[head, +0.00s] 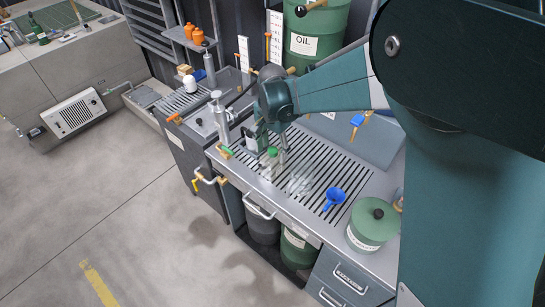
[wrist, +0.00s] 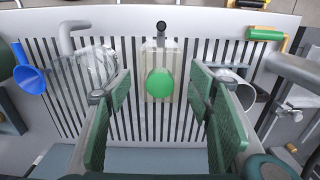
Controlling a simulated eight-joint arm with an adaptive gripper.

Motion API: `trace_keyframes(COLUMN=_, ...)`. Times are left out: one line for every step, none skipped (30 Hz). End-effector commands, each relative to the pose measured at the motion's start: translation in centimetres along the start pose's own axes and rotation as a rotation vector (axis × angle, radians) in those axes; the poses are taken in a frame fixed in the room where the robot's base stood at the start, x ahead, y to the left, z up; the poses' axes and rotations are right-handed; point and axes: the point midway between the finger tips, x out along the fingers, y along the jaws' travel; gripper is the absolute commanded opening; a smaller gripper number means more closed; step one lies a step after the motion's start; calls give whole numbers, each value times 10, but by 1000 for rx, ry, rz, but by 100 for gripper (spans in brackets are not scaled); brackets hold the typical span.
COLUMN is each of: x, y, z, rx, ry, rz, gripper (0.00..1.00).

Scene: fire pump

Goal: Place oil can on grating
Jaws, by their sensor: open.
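A small pale, see-through can with a round green cap (wrist: 159,84), which looks like the oil can, stands over the slats of the grating (wrist: 140,118). In the head view its green cap (head: 272,151) shows just below my gripper (head: 268,138). In the wrist view my gripper (wrist: 159,92) is open, with one green finger pad on each side of the can. The pads look apart from it. The grating (head: 325,160) is a dark-slotted panel in the grey bench top. The can's lower part is hard to make out.
A clear jug (head: 300,182) and a blue funnel (head: 334,198) stand on the grating to the right in the head view. A green lidded canister (head: 373,222) is near the bench's right end. A green-handled tool (wrist: 265,34) lies at the grating's edge. A green OIL drum (head: 315,40) stands behind.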

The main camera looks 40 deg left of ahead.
Motion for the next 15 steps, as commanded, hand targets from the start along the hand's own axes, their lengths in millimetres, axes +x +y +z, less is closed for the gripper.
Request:
trace_keyframes(x=-7, y=0, z=0, rx=0, ry=0, rz=0, gripper=52)
trace_keyframes(x=-11, y=0, z=0, rx=0, ry=0, rz=0, gripper=52)
trace_keyframes(x=-15, y=0, z=0, rx=0, ry=0, rz=0, gripper=52)
trace_keyframes(x=-18, y=0, z=0, rx=0, ry=0, rz=0, gripper=52)
trace_keyframes(x=-20, y=0, z=0, rx=0, ry=0, rz=0, gripper=52)
trace_keyframes(x=-23, y=0, z=0, rx=0, ry=0, rz=0, gripper=52)
trace_keyframes(x=-25, y=0, z=0, rx=0, ry=0, rz=0, gripper=52)
trace_keyframes(x=-26, y=0, z=0, rx=0, ry=0, rz=0, gripper=52)
trace_keyframes(x=-28, y=0, z=0, rx=0, ry=0, rz=0, gripper=52)
trace_keyframes(x=-28, y=0, z=0, rx=0, ry=0, rz=0, gripper=52)
trace_keyframes(x=-29, y=0, z=0, rx=0, ry=0, rz=0, gripper=52)
trace_keyframes(x=-30, y=0, z=0, rx=0, ry=0, rz=0, gripper=52)
trace_keyframes(x=-30, y=0, z=0, rx=0, ry=0, rz=0, gripper=52)
trace_keyframes(x=-30, y=0, z=0, rx=0, ry=0, rz=0, gripper=52)
trace_keyframes(x=-30, y=0, z=0, rx=0, ry=0, rz=0, gripper=52)
